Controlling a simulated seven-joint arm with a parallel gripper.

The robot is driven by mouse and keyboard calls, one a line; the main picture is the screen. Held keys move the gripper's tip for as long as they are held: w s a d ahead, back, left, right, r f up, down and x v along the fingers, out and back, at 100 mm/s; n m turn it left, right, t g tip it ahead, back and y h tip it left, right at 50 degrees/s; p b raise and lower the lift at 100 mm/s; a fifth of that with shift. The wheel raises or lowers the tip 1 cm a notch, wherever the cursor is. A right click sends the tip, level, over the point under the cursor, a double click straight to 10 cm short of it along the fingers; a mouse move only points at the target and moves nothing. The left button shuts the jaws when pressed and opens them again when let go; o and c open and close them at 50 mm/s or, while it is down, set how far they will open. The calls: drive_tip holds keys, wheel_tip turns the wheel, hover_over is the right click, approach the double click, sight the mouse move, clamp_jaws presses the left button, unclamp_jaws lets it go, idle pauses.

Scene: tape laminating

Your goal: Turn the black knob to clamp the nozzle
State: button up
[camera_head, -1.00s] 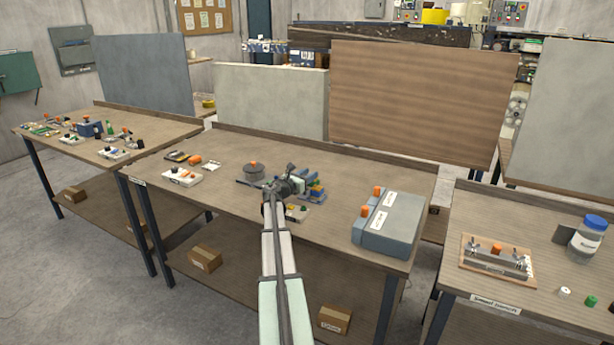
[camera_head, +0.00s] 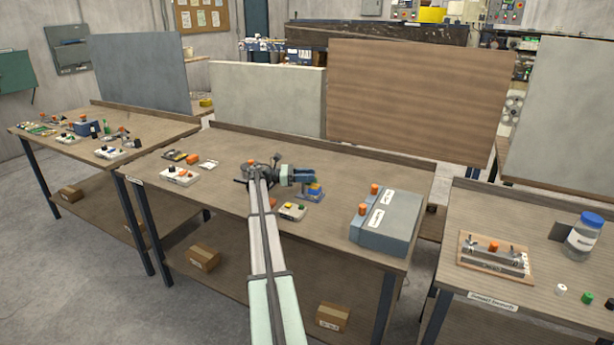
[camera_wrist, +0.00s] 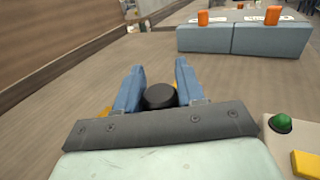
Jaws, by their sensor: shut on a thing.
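The black knob (camera_wrist: 160,96) shows its round dark top between the two blue fingers of my gripper (camera_wrist: 158,85) in the wrist view. The fingers stand on either side of it and are shut on it. In the head view my gripper (camera_head: 306,177) points to the right above a small blue and yellow fixture (camera_head: 312,193) on the middle bench; the knob is hidden there. I cannot make out the nozzle in either view.
A blue-grey case with orange knobs (camera_head: 386,222) stands to the right.

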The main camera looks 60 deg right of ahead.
drive_tip(key=shift+a+m+g+y, duration=0.1)
drive_tip(key=shift+m+g+y, duration=0.4)
drive_tip(key=shift+m+y, duration=0.5)
drive_tip(key=shift+y, duration=0.3)
drive_tip(key=o, duration=0.9)
drive_tip(key=shift+o, duration=0.2)
drive_tip(key=v, duration=0.6)
drive_tip(key=shift+w+a, duration=0.1)
drive_tip(key=shift+w, duration=0.25)
drive_tip(key=shift+w+a, duration=0.15)
drive_tip(key=shift+w, duration=0.2)
